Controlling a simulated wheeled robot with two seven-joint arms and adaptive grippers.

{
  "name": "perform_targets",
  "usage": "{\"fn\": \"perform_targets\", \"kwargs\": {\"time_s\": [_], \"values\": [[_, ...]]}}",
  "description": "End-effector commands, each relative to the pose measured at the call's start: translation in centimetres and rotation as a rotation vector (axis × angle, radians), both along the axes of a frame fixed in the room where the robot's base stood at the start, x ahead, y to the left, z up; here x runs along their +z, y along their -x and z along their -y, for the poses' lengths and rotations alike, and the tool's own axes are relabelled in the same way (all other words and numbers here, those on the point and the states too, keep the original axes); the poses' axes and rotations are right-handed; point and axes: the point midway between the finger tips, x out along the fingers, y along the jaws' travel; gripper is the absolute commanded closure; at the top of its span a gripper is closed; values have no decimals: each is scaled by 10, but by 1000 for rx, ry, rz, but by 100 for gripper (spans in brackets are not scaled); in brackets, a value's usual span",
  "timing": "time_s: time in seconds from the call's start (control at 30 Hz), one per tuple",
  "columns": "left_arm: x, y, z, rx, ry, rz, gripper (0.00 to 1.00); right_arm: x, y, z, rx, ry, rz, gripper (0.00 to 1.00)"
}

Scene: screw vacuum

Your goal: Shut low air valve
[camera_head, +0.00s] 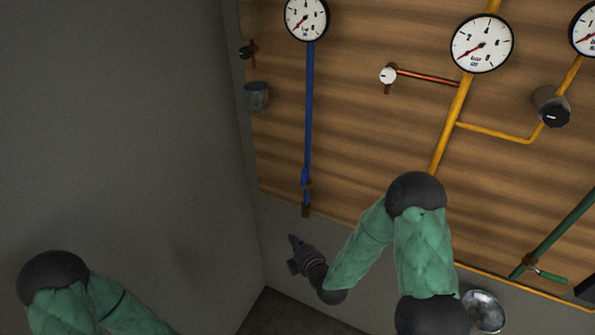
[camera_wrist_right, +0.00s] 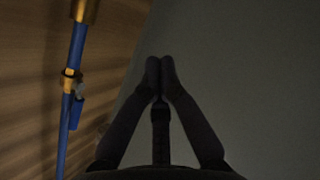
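A blue pipe (camera_head: 309,110) runs down the wooden panel from a round gauge. A small valve with a blue handle (camera_head: 304,179) sits near its lower end, and the handle hangs along the pipe. In the right wrist view the same blue handle (camera_wrist_right: 76,112) shows beside a brass fitting (camera_wrist_right: 71,75) on the pipe. My right gripper (camera_head: 292,242) is below and slightly left of the pipe's lower end, apart from it. In the wrist view its fingertips (camera_wrist_right: 160,68) meet with nothing between them. My left arm shows at lower left, but its gripper is out of view.
Yellow pipes (camera_head: 453,125) with gauges and a black knob (camera_head: 552,112) are on the right of the panel. A green pipe (camera_head: 557,232) with a green-handled valve is at lower right. Grey wall fills the left side, with free room before it.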

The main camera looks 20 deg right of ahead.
Motion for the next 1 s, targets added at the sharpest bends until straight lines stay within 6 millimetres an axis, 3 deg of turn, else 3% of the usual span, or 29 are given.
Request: {"fn": "perform_targets", "kwargs": {"time_s": [0.03,0.1,0.2,0.33,0.5,0.83,1.0], "values": [[15,0,0,0,0,0,60,33,-7,4,11,69,77,100],[25,0,0,0,0,0,60,65,-14,8,21,166,176,100],[35,0,0,0,0,0,60,102,-20,13,25,284,289,100],[44,0,0,0,0,0,60,134,-23,17,18,391,387,100],[47,0,0,0,0,0,60,150,-25,19,11,450,439,100],[46,0,0,0,0,0,60,149,-25,20,12,452,441,100],[50,0,0,0,0,0,60,150,-35,18,12,452,440,100]]}}
